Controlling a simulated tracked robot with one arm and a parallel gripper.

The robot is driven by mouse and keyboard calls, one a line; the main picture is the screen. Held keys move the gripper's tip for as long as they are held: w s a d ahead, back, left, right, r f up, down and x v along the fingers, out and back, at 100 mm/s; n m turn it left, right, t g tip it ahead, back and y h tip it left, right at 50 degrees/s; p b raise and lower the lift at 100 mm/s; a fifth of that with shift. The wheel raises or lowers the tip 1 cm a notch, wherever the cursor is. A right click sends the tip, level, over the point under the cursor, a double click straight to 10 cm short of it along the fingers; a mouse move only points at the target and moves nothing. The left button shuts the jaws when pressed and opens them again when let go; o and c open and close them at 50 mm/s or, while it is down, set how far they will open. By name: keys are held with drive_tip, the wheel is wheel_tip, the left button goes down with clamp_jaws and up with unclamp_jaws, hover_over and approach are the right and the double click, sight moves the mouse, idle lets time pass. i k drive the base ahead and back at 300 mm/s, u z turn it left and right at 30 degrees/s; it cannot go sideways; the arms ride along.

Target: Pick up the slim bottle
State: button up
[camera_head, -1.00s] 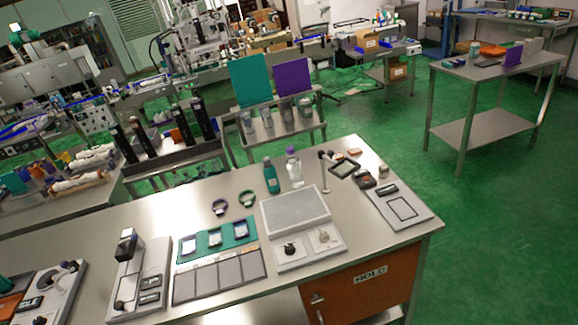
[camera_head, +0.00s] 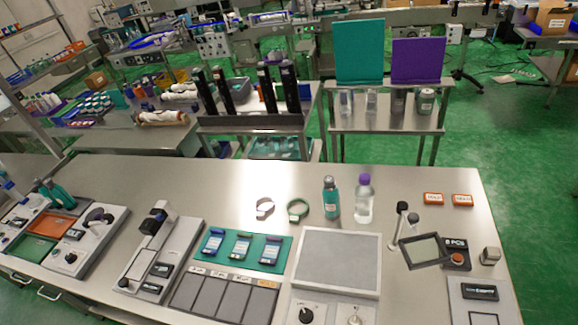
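Two bottles stand upright near the back edge of the steel bench. One is a teal bottle (camera_head: 331,201) with a grey cap; beside it on the right is a clear bottle (camera_head: 364,203) with a purple cap. Several small containers, including a clear slim one (camera_head: 346,104) and a dark one (camera_head: 397,106), stand on the shelf stand behind the bench. I cannot tell for certain which one is the slim bottle. My gripper does not show in this view.
On the bench (camera_head: 230,185), a grey plate device (camera_head: 337,258) sits in front of the two bottles. A magnifier on a stand (camera_head: 424,250) is to their right, two wristbands (camera_head: 298,209) to their left. A teal panel (camera_head: 359,50) and a purple panel (camera_head: 418,60) rise behind.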

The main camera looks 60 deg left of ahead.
sight(330, 193)
drive_tip(key=u, duration=0.55)
drive_tip(key=i, duration=0.9)
drive_tip(key=u, duration=0.6)
